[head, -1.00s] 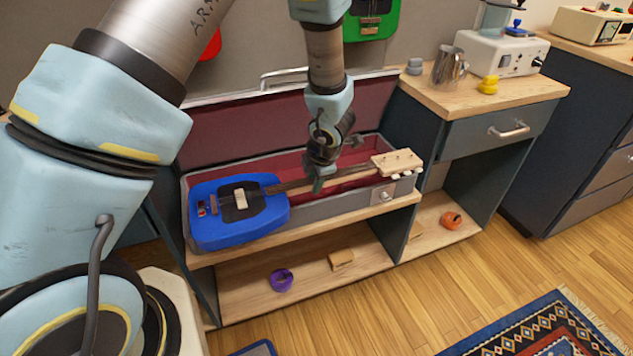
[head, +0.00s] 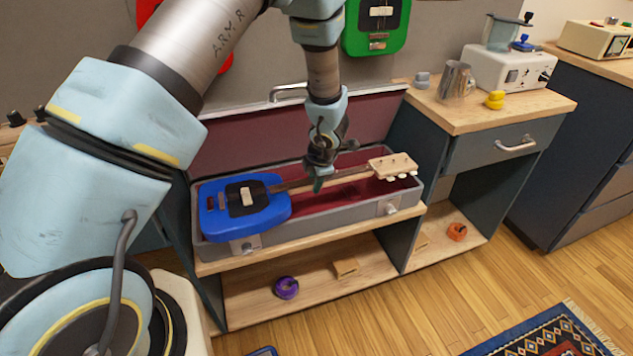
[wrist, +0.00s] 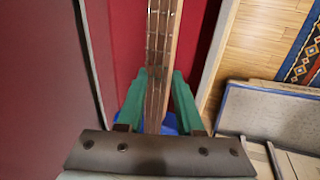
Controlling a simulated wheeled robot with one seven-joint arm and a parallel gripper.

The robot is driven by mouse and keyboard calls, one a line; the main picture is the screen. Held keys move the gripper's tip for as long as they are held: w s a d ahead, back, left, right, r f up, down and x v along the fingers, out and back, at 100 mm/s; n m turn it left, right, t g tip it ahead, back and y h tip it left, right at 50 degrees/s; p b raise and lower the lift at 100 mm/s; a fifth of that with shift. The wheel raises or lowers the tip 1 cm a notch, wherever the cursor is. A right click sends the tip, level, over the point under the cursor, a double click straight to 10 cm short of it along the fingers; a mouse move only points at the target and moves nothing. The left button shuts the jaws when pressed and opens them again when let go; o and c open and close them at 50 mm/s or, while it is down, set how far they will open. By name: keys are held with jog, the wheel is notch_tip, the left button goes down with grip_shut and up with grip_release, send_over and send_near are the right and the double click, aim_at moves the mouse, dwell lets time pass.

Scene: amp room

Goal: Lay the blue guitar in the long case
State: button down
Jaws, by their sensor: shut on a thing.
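The blue guitar (head: 265,212) is held level over the long case (head: 290,238), its blue body at the left and its pale headstock (head: 392,166) at the right. My gripper (head: 321,180) is shut on the guitar's neck. In the wrist view the green fingers (wrist: 160,100) sit on both sides of the neck (wrist: 163,40). The case is open, with a dark red lining and its lid raised behind. The guitar body overlaps the case's left end and the headstock is near its right end. I cannot tell if the guitar touches the lining.
The case stands on a wooden shelf unit. A purple tape roll (head: 286,288) and an orange one (head: 457,232) lie on the lower shelf. A metal jug (head: 456,82) and a yellow object (head: 495,100) stand on the right counter. A green guitar (head: 376,28) hangs behind.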

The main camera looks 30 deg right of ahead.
jog(key=w+p, duration=0.5)
jog(key=w, duration=0.2)
jog(key=shift+d+f+p, duration=0.2)
jog(key=shift+d+p, duration=0.2)
dwell(0.4)
jog(key=shift+f, duration=0.1)
jog(key=shift+p, duration=0.5)
dwell(0.8)
jog(key=shift+f+b, duration=3)
jog(key=shift+f, duration=1.25)
dwell(0.8)
